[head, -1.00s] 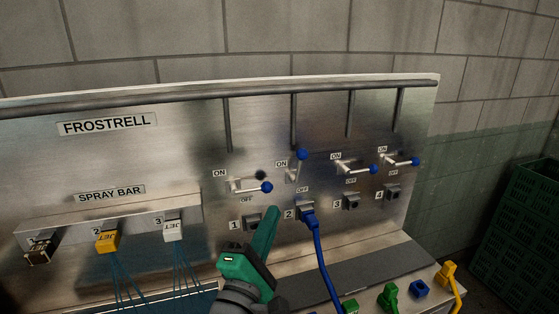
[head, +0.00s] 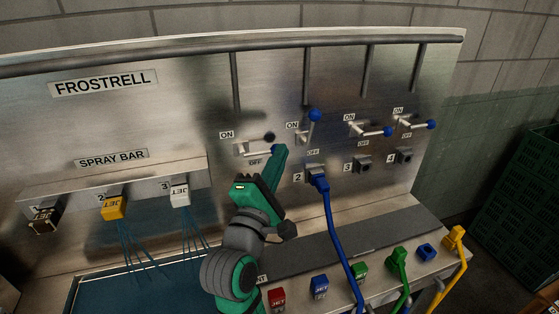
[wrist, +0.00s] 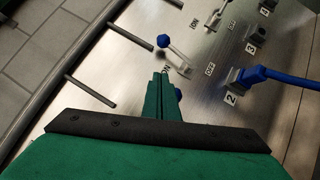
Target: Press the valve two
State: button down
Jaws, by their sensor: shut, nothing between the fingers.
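Valve two is a short metal lever with a blue ball (head: 314,115) on a steel panel (head: 190,100). Its lever points up, beside the ON label and above OFF. It also shows in the wrist view, where its blue ball (wrist: 163,42) is just beyond my fingertips. My gripper (head: 281,149), green, is shut and empty. Its tip is below and left of valve two's ball, in front of valve one's blue ball (head: 274,150), which it partly hides. I cannot tell whether it touches either valve. Socket two (head: 315,171) below holds a blue plug with a hose.
Valve three (head: 387,132) and valve four (head: 431,125) have levers pointing right. The blue hose (head: 335,235) hangs in front of the panel. Several coloured plugs line the front ledge. Vertical pipes (head: 306,75) run above the valves. A green crate (head: 515,200) stands at right.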

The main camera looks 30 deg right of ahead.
aim_at(311, 129)
jog(key=shift+w+d+r, duration=0.5)
jog(key=shift+w+d, duration=0.1)
jog(key=shift+d, duration=0.8)
jog(key=shift+w+d+r, duration=0.55)
jog(key=shift+d, duration=0.85)
jog(key=shift+w+d+r, duration=0.5)
jog(key=shift+w+d, duration=0.1)
jog(key=shift+d, duration=0.8)
jog(key=shift+w, duration=0.1)
